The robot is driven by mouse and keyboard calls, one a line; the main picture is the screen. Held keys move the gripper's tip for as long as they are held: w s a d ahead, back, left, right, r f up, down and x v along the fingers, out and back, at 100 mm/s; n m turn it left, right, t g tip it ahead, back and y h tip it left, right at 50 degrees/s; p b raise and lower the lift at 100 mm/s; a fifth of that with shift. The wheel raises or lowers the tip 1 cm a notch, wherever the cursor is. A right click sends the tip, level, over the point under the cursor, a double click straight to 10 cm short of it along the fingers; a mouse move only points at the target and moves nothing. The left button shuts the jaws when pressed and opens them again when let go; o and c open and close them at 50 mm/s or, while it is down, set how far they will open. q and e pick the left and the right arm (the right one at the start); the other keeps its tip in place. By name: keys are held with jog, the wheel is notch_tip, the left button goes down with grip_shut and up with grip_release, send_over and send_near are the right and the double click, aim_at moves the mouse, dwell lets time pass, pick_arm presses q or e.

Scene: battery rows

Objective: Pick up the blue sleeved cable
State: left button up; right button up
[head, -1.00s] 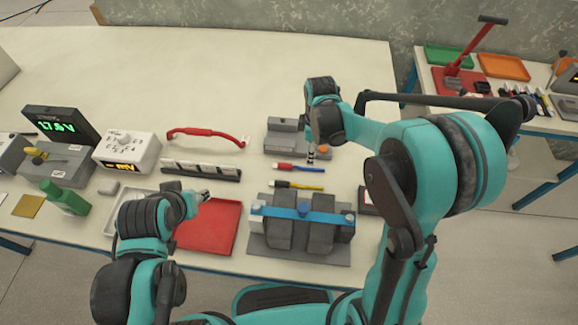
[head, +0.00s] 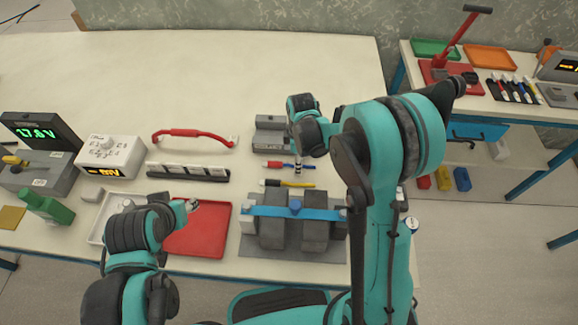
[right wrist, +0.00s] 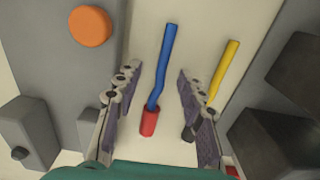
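The blue sleeved cable (head: 279,164) lies on the white bench between the grey block and the battery holder. In the right wrist view the blue cable (right wrist: 165,58) has a red end and lies between the fingers, touching neither visibly. My right gripper (right wrist: 160,105) is open around it; in the head view the right gripper (head: 298,170) points down at the cable. A similar yellow cable (head: 292,184) lies just in front, outside the right finger in the wrist view (right wrist: 224,68). My left gripper (head: 193,205) is over the red tray (head: 197,232); its fingers are too small to read.
The holder with a blue strap (head: 270,211) stands in front of the cables. A grey block (head: 268,143) is behind them. A black strip with white cells (head: 188,172) and a red handle (head: 193,133) lie to the left. The bench behind is clear.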

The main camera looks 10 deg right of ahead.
grip_shut()
jog(key=shift+r, duration=0.5)
jog(key=r+p, duration=0.1)
jog(key=r, duration=0.1)
jog(key=r+p, duration=0.1)
jog(key=r, duration=0.1)
jog(key=shift+s+d, duration=0.15)
jog(key=shift+s, duration=0.05)
jog(key=s+d+r+p, duration=0.3)
jog(key=s+d+r, duration=0.3)
jog(key=s+d, duration=0.1)
jog(key=shift+s+p, duration=0.35)
jog(key=shift+s, duration=0.5)
